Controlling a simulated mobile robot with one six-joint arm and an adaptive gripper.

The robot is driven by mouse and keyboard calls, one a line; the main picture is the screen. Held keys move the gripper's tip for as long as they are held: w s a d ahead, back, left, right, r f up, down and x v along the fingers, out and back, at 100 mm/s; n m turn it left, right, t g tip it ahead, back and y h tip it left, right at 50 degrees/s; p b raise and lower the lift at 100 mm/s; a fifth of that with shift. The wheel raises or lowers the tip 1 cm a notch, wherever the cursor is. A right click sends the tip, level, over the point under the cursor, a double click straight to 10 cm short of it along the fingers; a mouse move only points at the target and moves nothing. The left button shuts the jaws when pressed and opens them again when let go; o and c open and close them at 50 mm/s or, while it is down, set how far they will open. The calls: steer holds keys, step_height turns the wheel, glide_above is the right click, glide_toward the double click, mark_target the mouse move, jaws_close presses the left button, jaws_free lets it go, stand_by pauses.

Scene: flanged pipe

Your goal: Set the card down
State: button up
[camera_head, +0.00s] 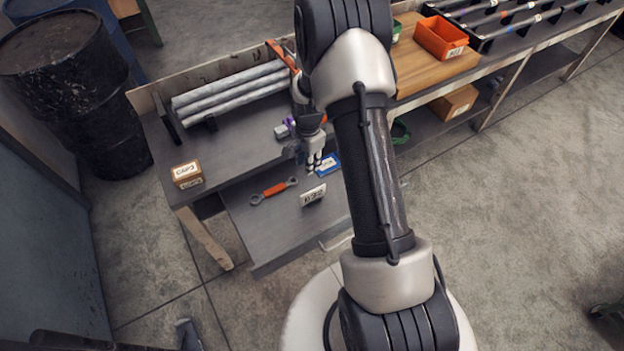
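A small blue-edged card with a white label (329,164) shows just right of my gripper's fingertips, over the grey pulled-out shelf or drawer (290,234) of the workbench. My gripper (314,168) points down beside the card, its pale fingers close together. At this size I cannot tell whether the fingers grip the card or only stand next to it, nor whether the card rests on the surface. My own arm hides part of the area to the right.
On the pulled-out surface lie an orange-handled wrench (274,189) and a white labelled block (313,195). A cardboard box (186,174) stands at the bench's left corner. Pale pipes (230,88) lie at the back. An orange bin (441,37) stands right.

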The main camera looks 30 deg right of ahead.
steer(key=s+a+r+n+t, duration=0.1)
steer(key=s+a+r+n, duration=0.1)
steer(key=r, duration=0.6)
steer(key=s+a+r+n, duration=0.2)
steer(key=a+r+n, duration=0.1)
steer(key=r, duration=0.5)
steer(key=s+a+r+n+t, duration=0.1)
steer(key=s+a+r+n, duration=0.15)
steer(key=r, duration=0.55)
steer(key=s+a+r+n+t, duration=0.1)
steer(key=s+r+n, duration=0.3)
steer(key=s, duration=0.6)
steer(key=s+a+r+n+t, duration=0.1)
steer(key=s+a+r+n, duration=0.3)
steer(key=s, duration=0.5)
steer(key=shift+s+a+r, duration=0.3)
steer(key=shift+s+r, duration=0.1)
steer(key=shift+r, duration=0.4)
